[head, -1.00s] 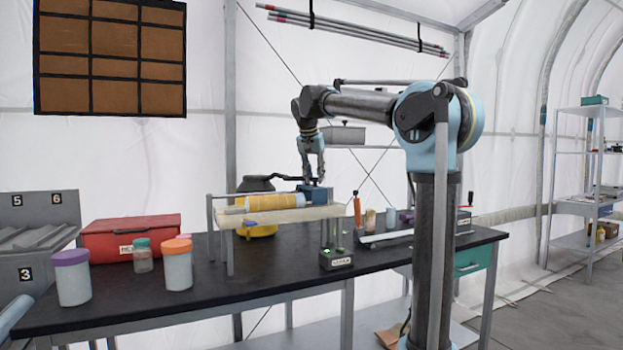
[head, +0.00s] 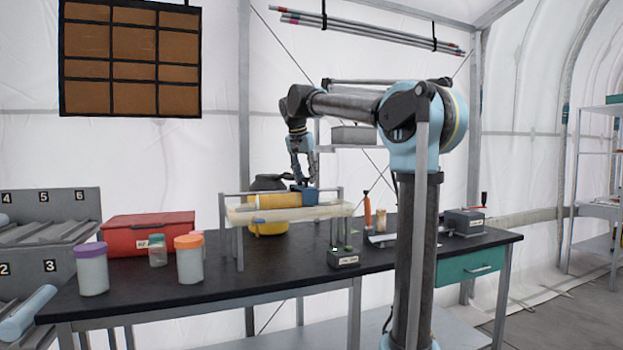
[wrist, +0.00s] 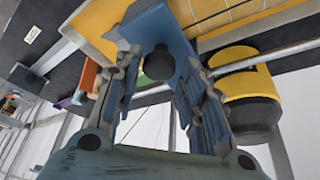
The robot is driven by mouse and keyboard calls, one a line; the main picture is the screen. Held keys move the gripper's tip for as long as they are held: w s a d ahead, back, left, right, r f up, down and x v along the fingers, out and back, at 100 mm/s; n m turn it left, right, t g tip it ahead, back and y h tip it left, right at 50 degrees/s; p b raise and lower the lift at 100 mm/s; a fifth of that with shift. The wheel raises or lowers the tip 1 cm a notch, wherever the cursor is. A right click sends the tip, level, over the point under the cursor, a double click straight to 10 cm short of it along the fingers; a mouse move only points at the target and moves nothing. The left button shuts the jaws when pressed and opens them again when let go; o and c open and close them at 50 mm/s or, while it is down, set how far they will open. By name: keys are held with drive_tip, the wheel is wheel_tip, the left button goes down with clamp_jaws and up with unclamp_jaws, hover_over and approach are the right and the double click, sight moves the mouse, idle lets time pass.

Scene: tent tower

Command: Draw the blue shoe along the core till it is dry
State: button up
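In the wrist view the shoe (wrist: 160,25) is a blue block with a dark round knob. The core shows there at the top right as a yellow surface with dark lines (wrist: 225,14). My gripper (head: 303,181) reaches down onto the shoe from above. The shoe's underside is hidden.
A pale trough (head: 280,213) lies under the core. A yellow pot (head: 268,228) stands behind the rack. A red box (head: 150,235) and lidded jars (head: 189,262) stand left. A small labelled block (head: 343,258) and a grey vise-like device (head: 464,222) stand right. The black bench front (head: 270,275) is clear.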

drive_tip(key=shift+s, duration=0.1)
drive_tip(key=v, duration=1.1)
drive_tip(key=shift+r, duration=0.4)
idle(0.9)
